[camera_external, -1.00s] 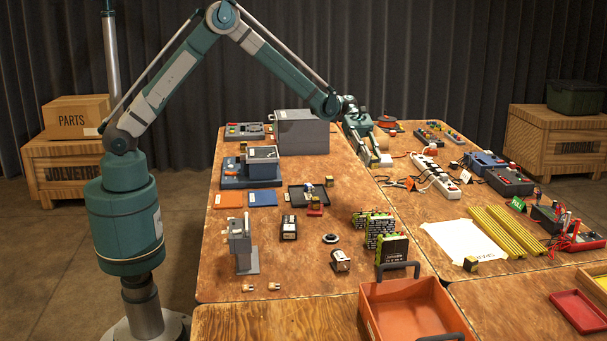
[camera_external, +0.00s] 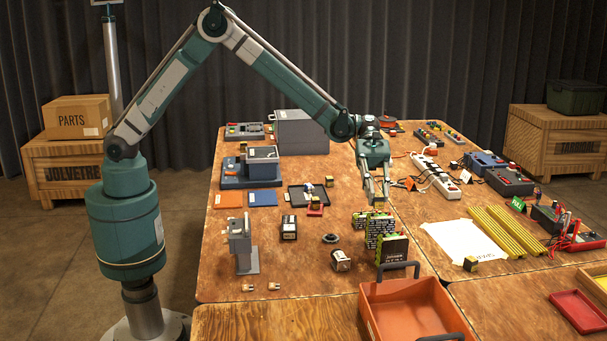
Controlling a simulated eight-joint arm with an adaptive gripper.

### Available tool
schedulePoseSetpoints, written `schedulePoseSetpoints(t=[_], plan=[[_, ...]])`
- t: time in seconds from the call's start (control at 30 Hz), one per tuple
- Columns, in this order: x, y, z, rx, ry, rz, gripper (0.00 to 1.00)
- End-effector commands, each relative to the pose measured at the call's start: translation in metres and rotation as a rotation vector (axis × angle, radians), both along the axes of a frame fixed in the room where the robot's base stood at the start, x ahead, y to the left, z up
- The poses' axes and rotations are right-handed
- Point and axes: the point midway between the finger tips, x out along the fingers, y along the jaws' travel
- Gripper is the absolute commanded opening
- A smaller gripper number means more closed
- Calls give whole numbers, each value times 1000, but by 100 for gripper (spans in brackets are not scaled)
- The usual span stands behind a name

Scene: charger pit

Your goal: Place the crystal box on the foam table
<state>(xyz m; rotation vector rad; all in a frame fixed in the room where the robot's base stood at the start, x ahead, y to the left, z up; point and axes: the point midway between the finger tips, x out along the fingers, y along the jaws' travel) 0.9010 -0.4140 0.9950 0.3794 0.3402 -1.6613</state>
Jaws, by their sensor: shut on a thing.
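My gripper (camera_external: 377,198) points down above the dark green-edged blocks (camera_external: 380,228) near the middle of the table. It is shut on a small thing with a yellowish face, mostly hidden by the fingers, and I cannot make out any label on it. No box can be clearly read as the crystal box. A white sheet (camera_external: 462,246) with faint lettering lies flat on the table to the right of my gripper. It may be the foam table, but I cannot read it.
An orange tray (camera_external: 408,308) with dark handles stands at the front. Yellow rods (camera_external: 508,232) lie right of the sheet, and a small black-and-yellow box (camera_external: 471,264) is at its front edge. A white power strip (camera_external: 436,174) lies behind it. The sheet's middle looks clear.

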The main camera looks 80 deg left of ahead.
Motion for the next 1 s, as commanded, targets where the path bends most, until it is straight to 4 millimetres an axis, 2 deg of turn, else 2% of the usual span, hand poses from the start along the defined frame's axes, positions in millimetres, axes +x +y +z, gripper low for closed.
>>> schedulePoseSetpoints(t=[0.03,0.1,0.37,0.6,0.8,1.0], plan=[[-8,-18,-1,0,0,-17,11],[-17,-40,-1,0,0,-37,11],[-56,-117,-1,0,2,-107,11],[-98,-185,-1,0,3,-171,11],[-136,-237,-1,0,3,-223,11],[-167,-274,0,0,3,-261,11]])
